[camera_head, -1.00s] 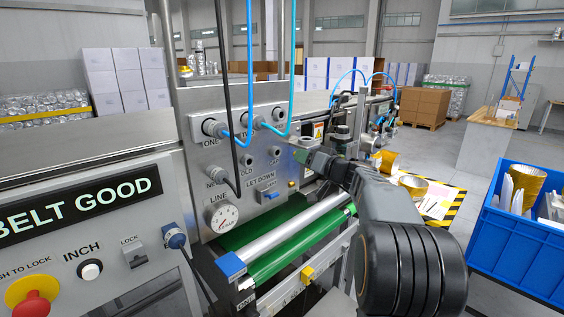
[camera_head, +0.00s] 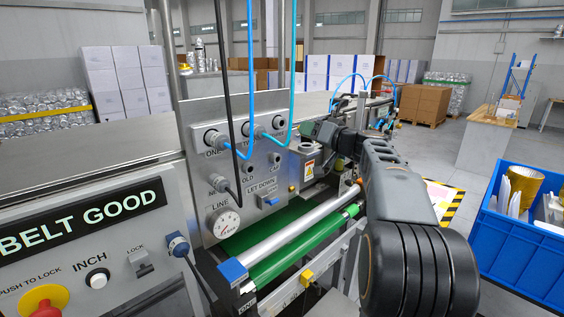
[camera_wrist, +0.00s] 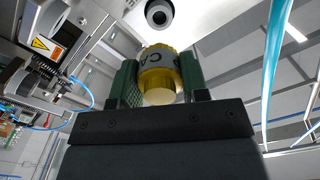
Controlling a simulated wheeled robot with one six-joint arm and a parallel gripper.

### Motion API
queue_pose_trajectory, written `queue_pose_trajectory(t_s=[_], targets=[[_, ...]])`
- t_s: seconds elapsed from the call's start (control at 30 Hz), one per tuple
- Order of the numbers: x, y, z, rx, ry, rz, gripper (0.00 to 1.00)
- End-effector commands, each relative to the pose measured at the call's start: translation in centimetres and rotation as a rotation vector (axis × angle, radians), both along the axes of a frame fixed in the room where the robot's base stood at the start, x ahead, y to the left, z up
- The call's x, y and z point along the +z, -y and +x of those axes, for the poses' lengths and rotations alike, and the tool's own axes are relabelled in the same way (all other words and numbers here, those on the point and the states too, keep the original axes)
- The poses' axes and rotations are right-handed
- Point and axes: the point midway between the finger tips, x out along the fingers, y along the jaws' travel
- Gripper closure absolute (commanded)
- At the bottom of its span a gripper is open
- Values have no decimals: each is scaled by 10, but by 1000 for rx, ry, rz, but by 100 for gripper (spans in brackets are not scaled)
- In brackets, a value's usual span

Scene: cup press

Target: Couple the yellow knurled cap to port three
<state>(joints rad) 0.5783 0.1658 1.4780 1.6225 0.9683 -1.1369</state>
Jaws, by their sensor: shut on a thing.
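My gripper (camera_wrist: 159,84) is shut on the yellow knurled cap (camera_wrist: 158,60), which sits between two green finger pads. Dark lettering beginning "CA" shows on the cap. A round port with a dark centre (camera_wrist: 159,13) shows just past the cap in the wrist view, apart from it. In the head view my gripper (camera_head: 317,130) is at the right side of the steel panel (camera_head: 200,112); the cap cannot be made out there. A bare port (camera_head: 278,122) sits at the panel's upper right, right of ports ONE (camera_head: 212,138) and TWO (camera_head: 248,129).
A blue hose (camera_head: 291,60) and a black hose (camera_head: 228,80) hang in front of the panel; the blue hose also shows right of the cap in the wrist view (camera_wrist: 274,70). A gauge (camera_head: 227,222) and green belt (camera_head: 288,250) are below. A blue crate (camera_head: 520,255) stands right.

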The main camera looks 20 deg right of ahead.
Motion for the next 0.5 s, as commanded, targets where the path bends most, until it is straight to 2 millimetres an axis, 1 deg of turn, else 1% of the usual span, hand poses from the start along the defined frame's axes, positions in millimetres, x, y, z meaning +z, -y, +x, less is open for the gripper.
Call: queue_pose_trajectory(t_s=[0.27, 0.5], targets=[[0, -1, 3, 1, 0, 0, 87], [-1, -8, 20, 3, -1, 1, 87]])
